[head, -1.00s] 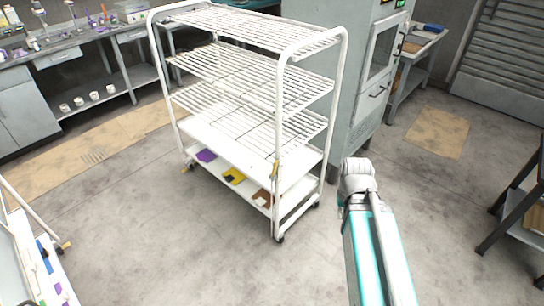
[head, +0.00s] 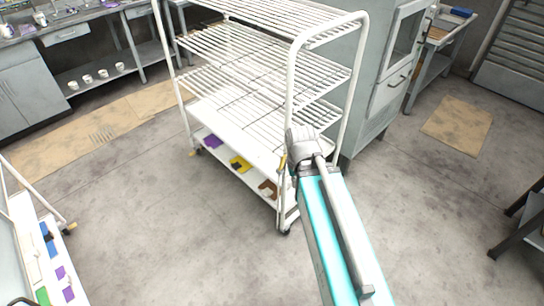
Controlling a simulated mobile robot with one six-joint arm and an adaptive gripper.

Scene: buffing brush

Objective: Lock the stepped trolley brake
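The white trolley (head: 291,75) with several wire shelves stands upright in the middle of the head view. Its near caster (head: 286,231) touches the floor, and a small yellow part (head: 196,152) shows by its left caster. Another yellow part (head: 283,161) shows on its near post, beside my arm. I cannot tell which part is the brake or how it is set. My arm reaches up from the bottom and its grey end overlaps the trolley's near right side. My gripper's fingers do not show. I cannot tell whether the arm touches the trolley.
Purple, yellow and brown pieces lie on the trolley's bottom shelf. A second white trolley (head: 22,215) with a yellow-tipped foot stands at the left edge. A grey cabinet (head: 392,85) is behind the trolley. A dark-legged table (head: 525,215) is at right. The floor (head: 190,250) in front is clear.

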